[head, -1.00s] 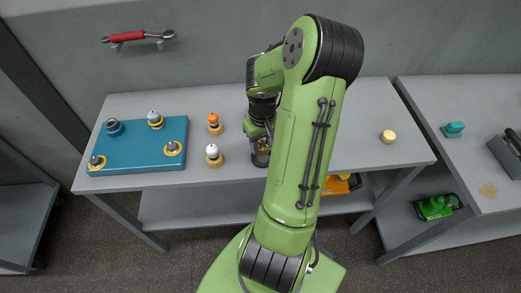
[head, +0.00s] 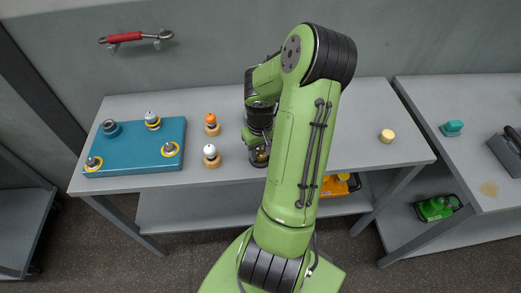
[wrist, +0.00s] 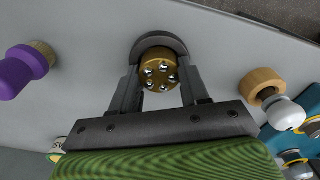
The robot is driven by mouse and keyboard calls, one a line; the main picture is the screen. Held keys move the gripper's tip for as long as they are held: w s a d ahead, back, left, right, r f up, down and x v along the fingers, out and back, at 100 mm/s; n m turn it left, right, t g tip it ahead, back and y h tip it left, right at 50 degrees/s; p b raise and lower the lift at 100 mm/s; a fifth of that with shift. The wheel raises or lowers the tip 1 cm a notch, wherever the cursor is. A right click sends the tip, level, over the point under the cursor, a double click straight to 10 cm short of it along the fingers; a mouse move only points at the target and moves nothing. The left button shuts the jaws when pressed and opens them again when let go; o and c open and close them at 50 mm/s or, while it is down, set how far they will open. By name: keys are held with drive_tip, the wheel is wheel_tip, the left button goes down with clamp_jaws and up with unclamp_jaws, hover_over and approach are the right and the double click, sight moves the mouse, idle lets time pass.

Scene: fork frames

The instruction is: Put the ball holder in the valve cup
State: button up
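The ball holder is a round brass piece (wrist: 158,72) with several shiny balls in its face. In the wrist view it sits between the two fingertips of my gripper (wrist: 159,80), which flank it closely on both sides. A dark grey curved rim, which looks like the valve cup (wrist: 160,41), arcs round the far side of the brass piece. The fingers and the holder hide the rest of that cup, so I cannot tell how deep the holder sits. In the head view my gripper (head: 258,144) points down at the bench, partly behind my arm.
A blue board (head: 135,158) with round fittings lies at the left of the grey bench (head: 355,125). An orange-topped knob (head: 211,122) and a white-topped knob (head: 211,154) stand between it and my gripper. A yellowish round block (head: 387,136) stands at right, with free bench around it.

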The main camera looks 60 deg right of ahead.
sight(260, 152)
drive_tip(key=shift+o, duration=0.2)
wheel_tip(260, 152, up, 13)
drive_tip(key=p, duration=0.4)
drive_tip(key=shift+f, duration=0.15)
drive_tip(key=w+a+r+n+h, duration=0.2)
drive_tip(key=w+a+r, duration=0.1)
drive_tip(key=a+r, duration=0.4)
drive_tip(key=s+a+r+n+t, duration=0.1)
drive_tip(key=s+a+r, duration=0.1)
drive_tip(key=a, duration=0.4)
drive_tip(key=s+a+r+n+t+y, duration=0.1)
drive_tip(key=s+a+r+t, duration=0.1)
drive_tip(key=a, duration=0.5)
drive_tip(key=s+a+r+n+t+y, duration=0.1)
drive_tip(key=s+a+r+t, duration=0.1)
drive_tip(key=s+a, duration=0.2)
drive_tip(key=a, duration=0.2)
drive_tip(key=shift+s+a+r, duration=0.2)
drive_tip(key=shift+s+a, duration=0.05)
drive_tip(key=shift+a, duration=0.15)
drive_tip(key=shift+d, duration=0.2)
